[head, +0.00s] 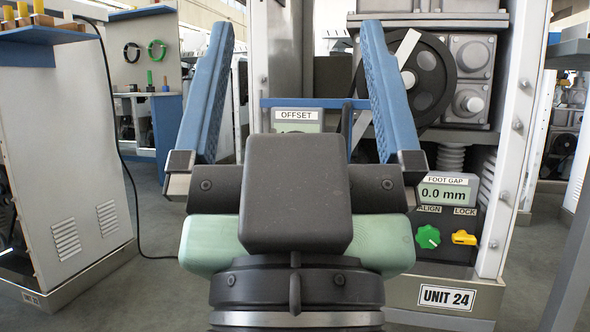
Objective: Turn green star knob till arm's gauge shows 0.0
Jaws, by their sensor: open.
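The green star knob (428,237) sits on a dark panel under the label ALIGN, at the lower right of the head view. The OFFSET gauge (296,115) is on a blue bar (335,103) in the middle; its display is mostly hidden behind my gripper, so I cannot read it. My gripper (297,30) is open, its two blue fingers spread wide and pointing up in the picture, with nothing between them. It is left of the knob and apart from it in the picture.
A FOOT GAP display (444,192) above the knob reads 0.0 mm. A yellow handle (463,238) under LOCK sits just right of the knob.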

